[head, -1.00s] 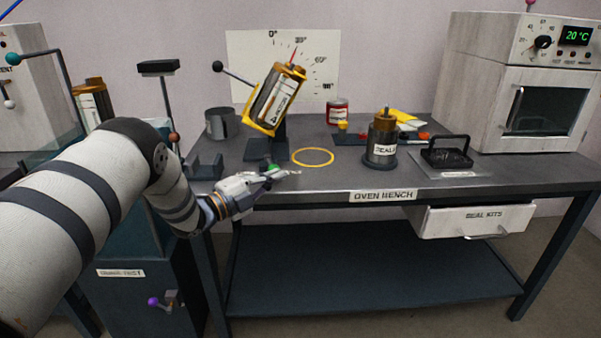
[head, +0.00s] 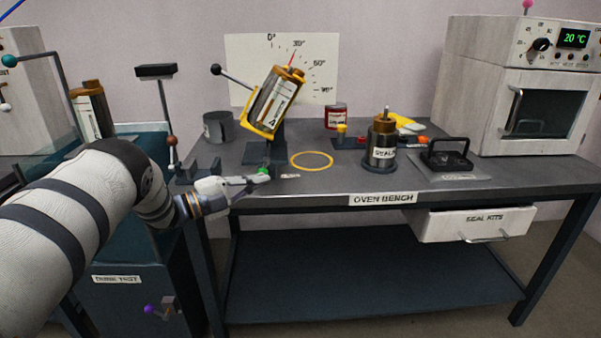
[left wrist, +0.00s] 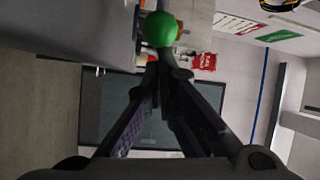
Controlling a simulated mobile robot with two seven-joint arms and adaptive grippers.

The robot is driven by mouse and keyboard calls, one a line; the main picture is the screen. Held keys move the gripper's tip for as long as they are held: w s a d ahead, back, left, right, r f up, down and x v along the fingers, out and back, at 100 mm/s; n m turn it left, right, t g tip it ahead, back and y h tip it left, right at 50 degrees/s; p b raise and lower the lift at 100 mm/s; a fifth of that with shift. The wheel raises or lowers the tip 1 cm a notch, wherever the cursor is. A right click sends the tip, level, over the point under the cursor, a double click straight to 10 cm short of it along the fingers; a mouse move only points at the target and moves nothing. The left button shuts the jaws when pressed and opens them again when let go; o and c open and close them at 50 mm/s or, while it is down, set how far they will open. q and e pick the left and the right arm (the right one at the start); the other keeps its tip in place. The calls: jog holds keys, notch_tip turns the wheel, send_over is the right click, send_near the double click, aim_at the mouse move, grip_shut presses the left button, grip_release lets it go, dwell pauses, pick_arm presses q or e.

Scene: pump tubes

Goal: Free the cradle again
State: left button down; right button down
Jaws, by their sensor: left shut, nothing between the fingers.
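The yellow-framed cradle (head: 260,126) stands tilted on a dark stand at the back left of the oven bench. A silver tube with brown-gold ends (head: 276,102) sits in it, tilted with it. Its red pointer is near the 30° mark of the angle board (head: 318,77). A green ball knob (head: 263,171) is at the stand's foot; it also shows in the left wrist view (left wrist: 161,29), just past my fingertips. My left gripper (head: 258,180) is shut and empty, close beside the knob. I cannot tell whether they touch. My right gripper is out of view.
A black-ball lever (head: 216,69) sticks out left of the cradle. A yellow ring (head: 311,161) marks bare bench to its right. A labelled cylinder (head: 381,143), black-handled tray (head: 447,156) and oven (head: 520,90) stand farther right. A grey cup (head: 218,127) stands left.

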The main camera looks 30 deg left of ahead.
pick_arm(q)
jog(key=a, duration=0.2)
jog(key=s+a, duration=0.1)
jog(key=a, duration=0.1)
jog(key=shift+f+b, duration=0.2)
jog(key=shift+b, duration=0.2)
jog(key=shift+w+a+b, duration=0.1)
jog(key=shift+a+b, duration=0.3)
jog(key=shift+a, duration=0.55)
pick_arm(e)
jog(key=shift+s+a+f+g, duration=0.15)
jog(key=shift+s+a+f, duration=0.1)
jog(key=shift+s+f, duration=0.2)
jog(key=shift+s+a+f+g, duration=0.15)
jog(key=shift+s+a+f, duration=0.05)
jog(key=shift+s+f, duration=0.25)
pick_arm(q)
jog(key=shift+a+r, duration=0.1)
jog(key=shift+r, duration=0.05)
jog(key=shift+a, duration=0.1)
